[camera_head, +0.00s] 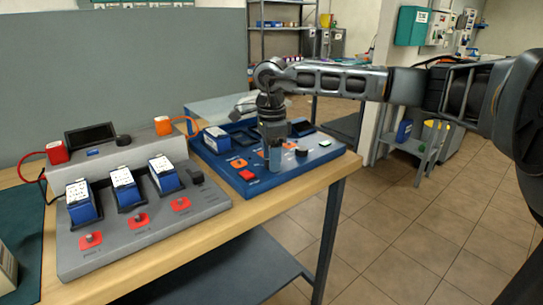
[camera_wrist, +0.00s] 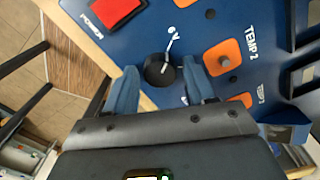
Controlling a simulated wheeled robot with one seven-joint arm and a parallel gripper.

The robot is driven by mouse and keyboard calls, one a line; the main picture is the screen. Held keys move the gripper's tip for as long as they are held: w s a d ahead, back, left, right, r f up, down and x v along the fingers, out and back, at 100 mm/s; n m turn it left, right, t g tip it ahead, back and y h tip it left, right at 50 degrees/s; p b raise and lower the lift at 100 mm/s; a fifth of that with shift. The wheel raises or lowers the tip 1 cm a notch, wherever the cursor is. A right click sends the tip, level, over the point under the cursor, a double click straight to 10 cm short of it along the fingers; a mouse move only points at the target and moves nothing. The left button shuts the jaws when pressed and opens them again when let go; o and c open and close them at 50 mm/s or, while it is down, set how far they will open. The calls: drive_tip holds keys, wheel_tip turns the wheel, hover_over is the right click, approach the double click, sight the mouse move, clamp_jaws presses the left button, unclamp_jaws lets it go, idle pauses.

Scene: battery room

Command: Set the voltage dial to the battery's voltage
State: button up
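The voltage dial (camera_wrist: 157,72) is a small black round knob with a white mark on the blue panel (camera_wrist: 85,22). In the wrist view the mark points up toward a label that looks like "6 V". My gripper (camera_wrist: 161,78) has its fingers on either side of the dial, with narrow gaps; contact is not clear. In the head view my gripper (camera_head: 274,160) points down at the blue station (camera_head: 287,172), hiding the dial. A blue battery with a white top (camera_head: 216,139) sits at the station's back left; its label is too small to read.
The station also has a red power button (camera_head: 246,175), orange parts (camera_head: 238,162), a dark display (camera_head: 302,128) and a black knob (camera_head: 301,151). A grey charger (camera_head: 150,228) with three batteries stands to its left. The table's front edge is close.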

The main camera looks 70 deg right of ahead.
drive_tip(key=c, duration=0.8)
drive_tip(key=shift+m+b, duration=0.35)
drive_tip(key=shift+m, duration=0.05)
drive_tip(key=m+b, duration=0.2)
drive_tip(key=shift+f+m, duration=0.15)
drive_tip(key=shift+m, duration=0.25)
drive_tip(key=m+b, duration=0.2)
drive_tip(key=m, duration=0.1)
drive_tip(key=shift+m, duration=0.4)
drive_tip(key=m+b, duration=0.2)
drive_tip(key=m, duration=0.2)
drive_tip(key=shift+m+b, duration=0.75)
drive_tip(key=shift+m, duration=0.45)
drive_tip(key=shift+r, duration=0.2)
